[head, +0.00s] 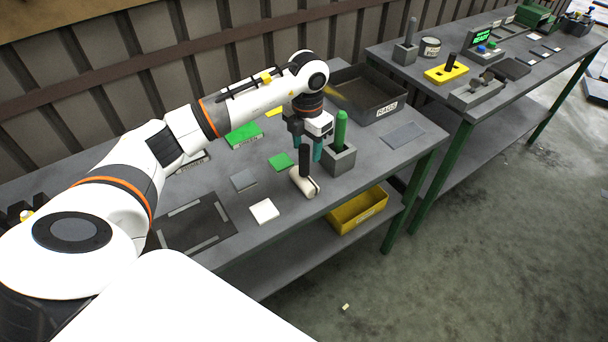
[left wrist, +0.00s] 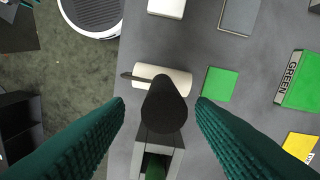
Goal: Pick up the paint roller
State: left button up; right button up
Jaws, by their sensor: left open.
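The paint roller has a white cylinder (head: 309,188) lying on the grey table and a black handle (head: 304,158) standing upright from it. In the left wrist view the black handle (left wrist: 163,106) points up at the camera, with the white cylinder (left wrist: 175,77) behind it. My left gripper (head: 308,156) is open above the roller, its teal fingers pointing down. In the left wrist view the handle appears between the two fingertips (left wrist: 163,102), with a gap on each side. My right gripper is not in view.
A grey block holder (head: 341,163) with a green-handled item (head: 341,127) stands close right of the roller. White (head: 264,211), grey (head: 243,180) and green (head: 281,161) tiles lie left. A dark rags bin (head: 382,98) stands behind. A yellow bin (head: 357,211) sits below.

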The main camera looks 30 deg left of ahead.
aim_at(304, 160)
pick_arm(q)
jog(key=shift+s+f+p, duration=0.1)
jog(key=shift+f+p, duration=0.2)
jog(key=shift+f, duration=0.05)
jog(key=f+p, duration=0.1)
jog(key=f, duration=0.2)
jog(key=shift+s+a+f+p, duration=0.2)
jog(key=shift+f+p, duration=0.1)
jog(key=shift+p, duration=0.05)
jog(key=shift+f, duration=0.45)
jog(key=shift+w, duration=0.1)
jog(key=c, duration=1.1)
